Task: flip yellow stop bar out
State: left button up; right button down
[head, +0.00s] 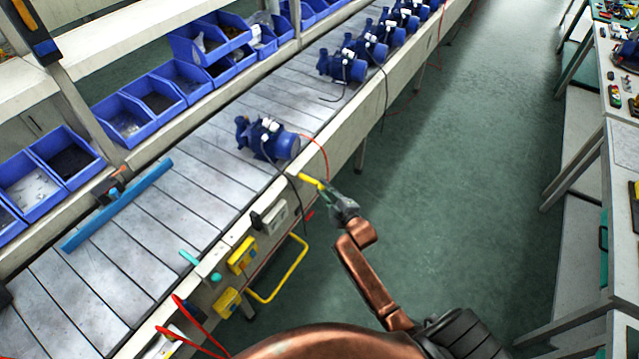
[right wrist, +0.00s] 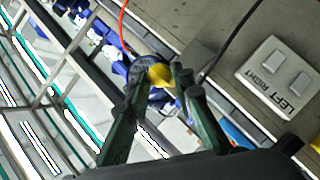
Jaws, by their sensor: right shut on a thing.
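The yellow stop bar (head: 311,181) is a short bar at the aisle-side edge of the conveyor, beside the nearest blue pump. It points out from the conveyor edge over the aisle. My right gripper (head: 330,190) is shut on its outer end. In the right wrist view, the rounded yellow end of the bar (right wrist: 160,75) sits between the two dark green fingertips (right wrist: 156,82). The bar's mount is hard to make out. My left gripper is not in view.
The nearest blue pump (head: 268,140) stands on the conveyor (head: 190,185), with a red hose and dark cable close to the bar. A LEFT/RIGHT switch box (right wrist: 275,76) is on the conveyor side. A yellow loop handle (head: 293,275) sticks out below. The aisle floor (head: 450,150) is clear.

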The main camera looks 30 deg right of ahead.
jog(key=shift+s+d+f, duration=0.1)
jog(key=shift+s+d, duration=0.35)
jog(key=shift+s, duration=0.35)
jog(key=c, duration=2.1)
grip_release()
jog(key=o, duration=0.3)
jog(key=shift+s, duration=0.2)
jog(key=shift+o, duration=0.7)
jog(key=shift+w, duration=0.15)
jog(key=v, duration=1.2)
